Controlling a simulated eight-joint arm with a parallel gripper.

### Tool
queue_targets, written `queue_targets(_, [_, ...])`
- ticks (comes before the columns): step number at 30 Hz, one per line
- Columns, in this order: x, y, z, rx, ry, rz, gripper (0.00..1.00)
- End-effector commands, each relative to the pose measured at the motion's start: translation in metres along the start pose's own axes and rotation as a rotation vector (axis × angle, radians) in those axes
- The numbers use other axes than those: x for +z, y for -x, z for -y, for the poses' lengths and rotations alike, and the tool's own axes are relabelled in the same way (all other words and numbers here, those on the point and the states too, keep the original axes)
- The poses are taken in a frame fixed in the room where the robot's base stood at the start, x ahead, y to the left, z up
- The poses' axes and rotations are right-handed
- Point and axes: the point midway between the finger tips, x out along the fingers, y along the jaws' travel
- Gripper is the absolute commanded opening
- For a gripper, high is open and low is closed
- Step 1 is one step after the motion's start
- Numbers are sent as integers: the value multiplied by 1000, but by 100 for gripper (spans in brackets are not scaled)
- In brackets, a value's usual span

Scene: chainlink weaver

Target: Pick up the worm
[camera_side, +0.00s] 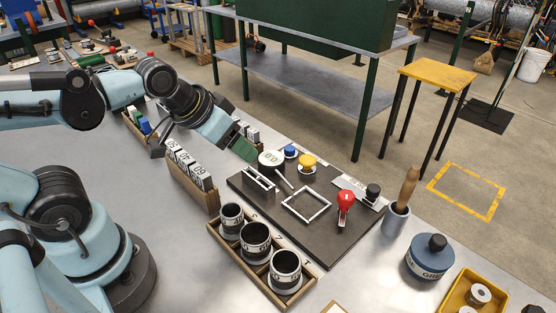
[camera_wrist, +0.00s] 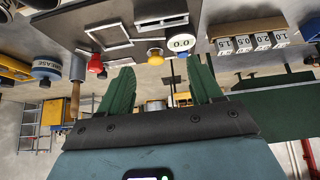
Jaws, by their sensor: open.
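I cannot tell for certain which thing is the worm. A wooden rack (camera_side: 227,247) holds three dark round-topped cylinders with pale marked bands: a small one (camera_side: 231,217), a middle one (camera_side: 256,241) and a large one (camera_side: 285,270). A dark base plate (camera_side: 330,243) lies behind the rack and carries a white frame (camera_side: 306,204), a narrow pale slotted part (camera_side: 260,182) and a white dial (camera_side: 271,160). My gripper (camera_side: 243,150) is above the plate's far left corner, near the dial. In the wrist view its green fingers (camera_wrist: 160,82) are apart with nothing between them.
On the plate are a red-topped handle (camera_side: 345,203), a yellow knob (camera_side: 307,162) and a blue knob (camera_side: 290,151). Numbered blocks (camera_side: 192,165) stand in a wooden holder at left. A blue grease can (camera_side: 429,257), a brush cup (camera_side: 395,217) and a yellow tray (camera_side: 452,300) stand at right.

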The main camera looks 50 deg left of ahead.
Motion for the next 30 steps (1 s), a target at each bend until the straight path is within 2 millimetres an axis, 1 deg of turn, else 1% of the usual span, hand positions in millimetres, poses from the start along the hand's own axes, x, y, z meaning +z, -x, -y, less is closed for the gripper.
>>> queue_targets(2, [-2,1,-19,33,-1,48,64])
queue_targets(5, [-2,3,-54,76,7,150,64])
queue_targets(6, [0,5,-70,89,9,201,64])
queue_targets(7, [1,7,-83,96,11,241,64])
queue_targets(9, [7,12,-111,98,12,329,64])
queue_targets(12, [18,20,-146,78,8,440,64])
queue_targets(15, [30,28,-174,44,0,521,64])
queue_targets(18, [39,34,-190,11,-3,570,64])
queue_targets(21, [44,38,-198,-9,-6,594,64])
queue_targets(23, [47,37,-200,-15,-4,600,64])
queue_targets(26, [52,29,-200,-17,-3,602,64])
queue_targets(30, [62,13,-200,-16,-3,600,64])
